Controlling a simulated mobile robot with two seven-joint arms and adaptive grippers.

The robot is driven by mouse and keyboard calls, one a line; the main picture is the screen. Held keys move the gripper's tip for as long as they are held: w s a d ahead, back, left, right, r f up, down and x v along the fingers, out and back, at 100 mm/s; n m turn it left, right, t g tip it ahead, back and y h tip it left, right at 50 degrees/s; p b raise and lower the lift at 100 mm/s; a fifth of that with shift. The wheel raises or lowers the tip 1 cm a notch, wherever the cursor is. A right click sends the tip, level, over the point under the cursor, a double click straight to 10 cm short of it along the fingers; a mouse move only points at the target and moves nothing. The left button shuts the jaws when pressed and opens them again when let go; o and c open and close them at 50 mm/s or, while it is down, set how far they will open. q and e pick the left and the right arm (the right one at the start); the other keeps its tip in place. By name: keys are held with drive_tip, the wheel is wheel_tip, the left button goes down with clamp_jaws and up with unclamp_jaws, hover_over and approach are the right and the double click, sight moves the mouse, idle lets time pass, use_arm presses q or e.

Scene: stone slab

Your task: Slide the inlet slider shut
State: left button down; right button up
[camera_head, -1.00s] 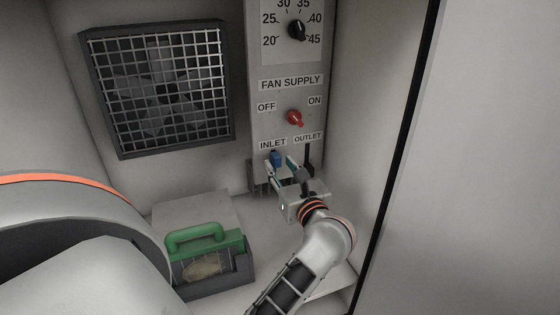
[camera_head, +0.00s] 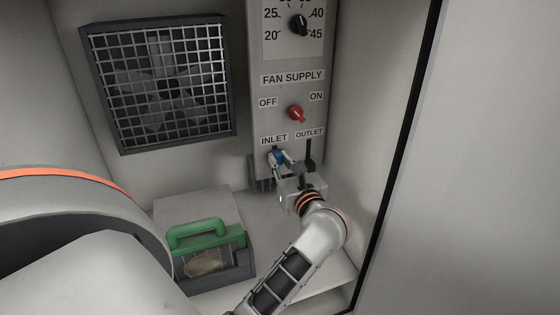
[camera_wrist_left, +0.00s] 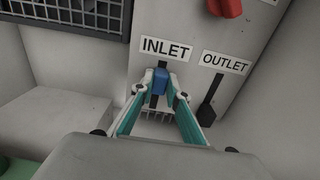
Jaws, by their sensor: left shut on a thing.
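The inlet slider's blue knob (camera_head: 275,157) sits in a dark vertical slot under the INLET label on the grey fan supply panel (camera_head: 260,124). In the left wrist view the blue knob (camera_wrist_left: 160,81) is between the fingertips, with dark slot showing above and below it. My left gripper (camera_head: 279,158) is shut on the knob, and its teal-lined fingers (camera_wrist_left: 160,92) point at the panel. In the head view the fingers partly cover the knob. My right gripper is not in view.
The black outlet slider (camera_head: 309,153) is close to the right of my gripper. A red switch (camera_head: 296,114) and a black dial (camera_head: 298,25) are above. A caged fan (camera_head: 160,85) is on the back wall. A green-handled box (camera_head: 206,246) stands at the lower left.

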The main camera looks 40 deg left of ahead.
use_arm(q)
wheel_tip(320, 180, down, 6)
drive_tip(key=b, duration=0.4)
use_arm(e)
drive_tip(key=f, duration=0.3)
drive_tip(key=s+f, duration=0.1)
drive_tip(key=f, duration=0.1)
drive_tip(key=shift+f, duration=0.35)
use_arm(q)
drive_tip(key=c, duration=2)
unclamp_jaws()
drive_tip(key=shift+o, duration=0.2)
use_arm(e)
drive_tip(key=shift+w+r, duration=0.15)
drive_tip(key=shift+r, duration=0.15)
use_arm(q)
drive_tip(key=v, duration=0.7)
drive_tip(key=shift+s+d, duration=0.2)
drive_tip(key=shift+d, duration=0.1)
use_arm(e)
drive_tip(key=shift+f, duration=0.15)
